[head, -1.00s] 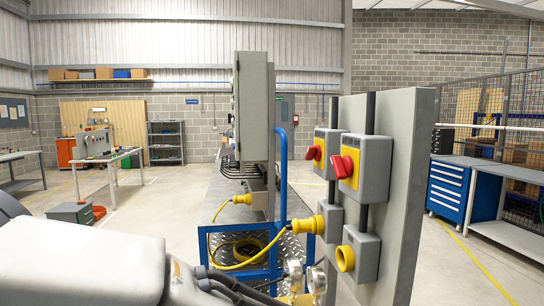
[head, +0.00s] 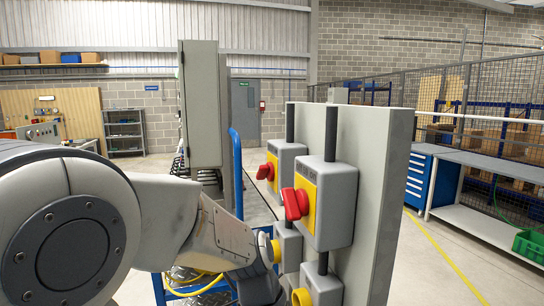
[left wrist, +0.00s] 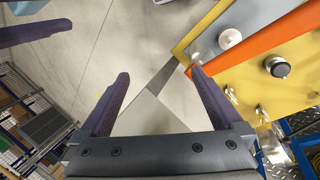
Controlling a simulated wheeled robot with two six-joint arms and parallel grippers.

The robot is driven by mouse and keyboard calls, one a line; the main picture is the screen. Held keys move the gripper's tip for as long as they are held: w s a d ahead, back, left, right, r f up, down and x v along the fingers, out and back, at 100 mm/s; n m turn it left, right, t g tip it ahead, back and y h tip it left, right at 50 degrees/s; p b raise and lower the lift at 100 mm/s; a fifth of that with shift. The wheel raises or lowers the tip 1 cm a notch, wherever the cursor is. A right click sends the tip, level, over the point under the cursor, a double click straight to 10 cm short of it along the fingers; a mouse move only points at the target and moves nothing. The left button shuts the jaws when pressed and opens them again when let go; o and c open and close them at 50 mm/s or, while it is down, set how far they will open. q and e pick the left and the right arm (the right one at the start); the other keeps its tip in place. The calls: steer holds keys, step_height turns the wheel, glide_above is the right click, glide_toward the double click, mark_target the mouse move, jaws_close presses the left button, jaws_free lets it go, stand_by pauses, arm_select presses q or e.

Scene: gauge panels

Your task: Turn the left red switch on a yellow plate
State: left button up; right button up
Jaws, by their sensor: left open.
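Two red switches stick out from yellow plates on grey boxes fixed to an upright grey panel (head: 372,190). In the head view, the left red switch (head: 266,171) sits on its yellow plate (head: 273,172), farther away. The right red switch (head: 296,204) is nearer, on its own yellow plate (head: 309,202). My left arm reaches in from the left, its wrist low, below and left of the switches. My left gripper (left wrist: 158,75) shows open and empty in the left wrist view, with floor between its fingers. No red switch shows there. My right gripper is out of view.
Lower boxes with yellow sockets (head: 301,297) sit beneath the switches. A tall grey cabinet (head: 201,105) stands behind. A blue rail (head: 236,170) rises beside it. The left wrist view shows a yellow surface (left wrist: 285,100) with knobs and an orange bar (left wrist: 255,50) near the right finger.

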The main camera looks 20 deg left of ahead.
arm_select(q)
steer(key=w+a+r+n+t+h+p, duration=0.2)
steer(key=w+a+r+n+p, duration=0.1)
steer(key=w+a+r, duration=0.3)
steer(key=m+t+h+p, duration=0.1)
steer(key=m+t+h, duration=0.2)
steer(key=t+h, duration=0.6)
glide_toward(258, 175)
steer(key=p+x, duration=0.4)
steer(key=x, duration=0.5)
steer(key=shift+w+r+p, duration=0.15)
steer(key=shift+w+p, duration=0.05)
steer(key=shift+p, duration=0.15)
steer(key=shift+w+d, duration=0.3)
steer(key=shift+d, duration=0.15)
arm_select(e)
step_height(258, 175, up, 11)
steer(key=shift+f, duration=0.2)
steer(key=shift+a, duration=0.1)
